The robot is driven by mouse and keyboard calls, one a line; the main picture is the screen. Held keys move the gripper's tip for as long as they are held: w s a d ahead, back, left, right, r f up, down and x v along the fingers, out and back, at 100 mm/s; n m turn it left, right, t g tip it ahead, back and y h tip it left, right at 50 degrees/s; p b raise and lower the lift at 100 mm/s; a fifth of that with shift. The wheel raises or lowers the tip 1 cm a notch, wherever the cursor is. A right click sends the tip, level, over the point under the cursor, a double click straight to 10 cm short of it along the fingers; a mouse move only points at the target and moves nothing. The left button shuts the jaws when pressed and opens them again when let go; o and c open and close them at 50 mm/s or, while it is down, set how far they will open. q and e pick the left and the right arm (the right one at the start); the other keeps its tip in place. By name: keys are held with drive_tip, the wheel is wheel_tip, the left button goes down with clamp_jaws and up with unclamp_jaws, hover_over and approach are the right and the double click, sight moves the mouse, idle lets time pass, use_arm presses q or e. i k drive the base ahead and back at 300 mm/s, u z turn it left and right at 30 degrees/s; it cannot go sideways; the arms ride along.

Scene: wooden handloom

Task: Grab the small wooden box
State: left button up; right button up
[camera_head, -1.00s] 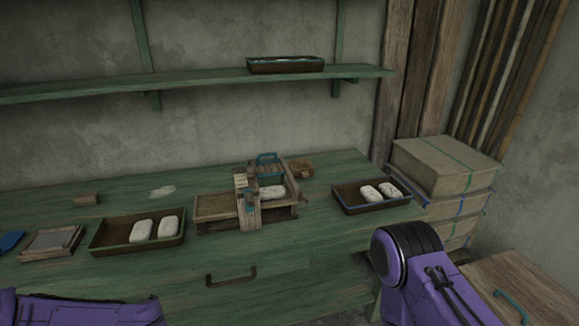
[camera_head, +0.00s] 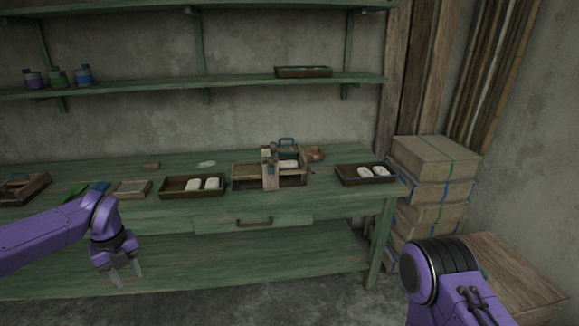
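A low wooden box (camera_head: 22,188) with an open top also sits at the bench's far left; I cannot tell which of the two is the named box. My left gripper (camera_head: 127,276) hangs in front of the bench, fingers pointing down, spread apart and empty, clear of both. My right arm (camera_head: 440,275) shows at the lower right; its gripper is out of view.
The green bench (camera_head: 340,205) bears a wooden device (camera_head: 270,170), dark trays with white bars (camera_head: 180,190) (camera_head: 350,178) and a flat frame (camera_head: 132,188). Stacked boxes (camera_head: 435,160) and a wooden cabinet (camera_head: 505,265) stand at right. A shelf (camera_head: 240,83) runs above.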

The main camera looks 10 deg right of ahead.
sight(314, 154)
drive_tip(key=u, duration=0.05)
drive_tip(key=k, duration=0.5)
drive_tip(key=z, duration=0.4)
drive_tip(key=i, duration=3.25)
drive_tip(key=z, duration=0.85)
